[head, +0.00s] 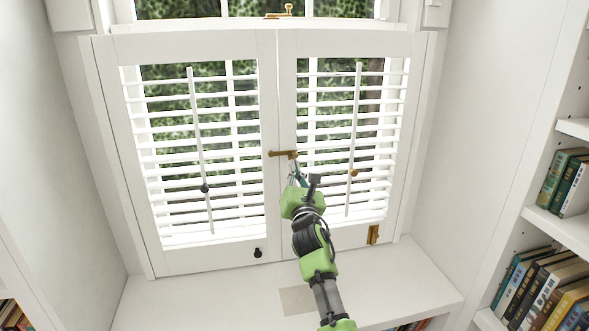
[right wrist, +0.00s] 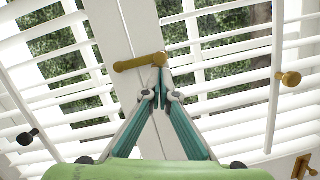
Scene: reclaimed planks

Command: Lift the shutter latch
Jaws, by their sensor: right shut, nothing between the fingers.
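The brass shutter latch (head: 283,153) lies level across the seam between the two white shutter panels. In the right wrist view the latch (right wrist: 137,62) spans the seam, with its round end at the right. My right gripper (head: 295,170) comes up from below and is shut and empty. In the right wrist view its fingertips (right wrist: 162,90) meet just under the latch's right end. I cannot tell whether they touch it. The left shutter panel (head: 268,215) and right shutter panel (head: 288,75) are closed side by side. My left gripper is not in view.
A dark knob (head: 204,188) and a brass knob (head: 353,172) sit on the tilt rods. A black knob (head: 257,252) and a brass fitting (head: 373,234) are low on the panels. The white sill (head: 180,300) is mostly clear. Bookshelves (head: 560,232) stand at the right.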

